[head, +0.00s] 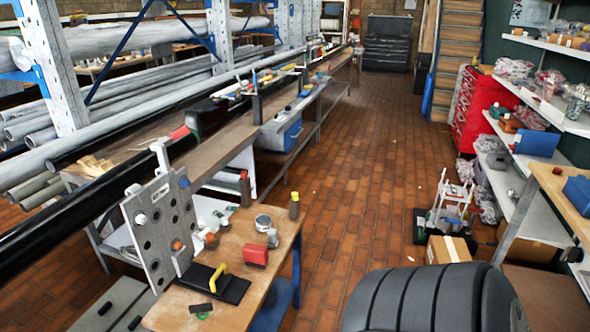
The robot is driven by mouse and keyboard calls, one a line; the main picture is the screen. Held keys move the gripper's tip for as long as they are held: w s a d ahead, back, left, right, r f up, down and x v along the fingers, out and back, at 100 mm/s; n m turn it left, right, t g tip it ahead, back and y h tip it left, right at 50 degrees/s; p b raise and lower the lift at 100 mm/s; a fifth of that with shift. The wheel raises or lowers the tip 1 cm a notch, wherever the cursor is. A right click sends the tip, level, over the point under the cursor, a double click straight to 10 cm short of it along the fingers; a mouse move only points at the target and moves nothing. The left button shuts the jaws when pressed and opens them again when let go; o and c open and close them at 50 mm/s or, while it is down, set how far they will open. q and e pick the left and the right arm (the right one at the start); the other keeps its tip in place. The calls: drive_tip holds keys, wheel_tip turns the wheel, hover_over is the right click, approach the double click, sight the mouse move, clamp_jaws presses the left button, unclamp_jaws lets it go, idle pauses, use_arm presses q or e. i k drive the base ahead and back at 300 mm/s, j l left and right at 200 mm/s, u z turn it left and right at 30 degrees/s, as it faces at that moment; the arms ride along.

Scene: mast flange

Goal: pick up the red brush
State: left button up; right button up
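A small red block-shaped item (255,256) lies on the wooden bench (225,301) at the lower middle left. It may be the red brush, but bristles cannot be made out at this size. It stands apart from a yellow handle on a black plate (234,290) in front of it, and a grey cylinder (272,238) stands close behind it. Neither of my grippers is in view.
An upright grey plate with holes (160,223) stands at the bench's left side. A tin (263,222) and a dark bottle (294,206) stand at the back. The tiled floor (355,185) is open; a cardboard box (447,250) and shelves (521,192) are on the right.

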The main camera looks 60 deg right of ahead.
sight(253, 256)
drive_tip(key=z, duration=1.5)
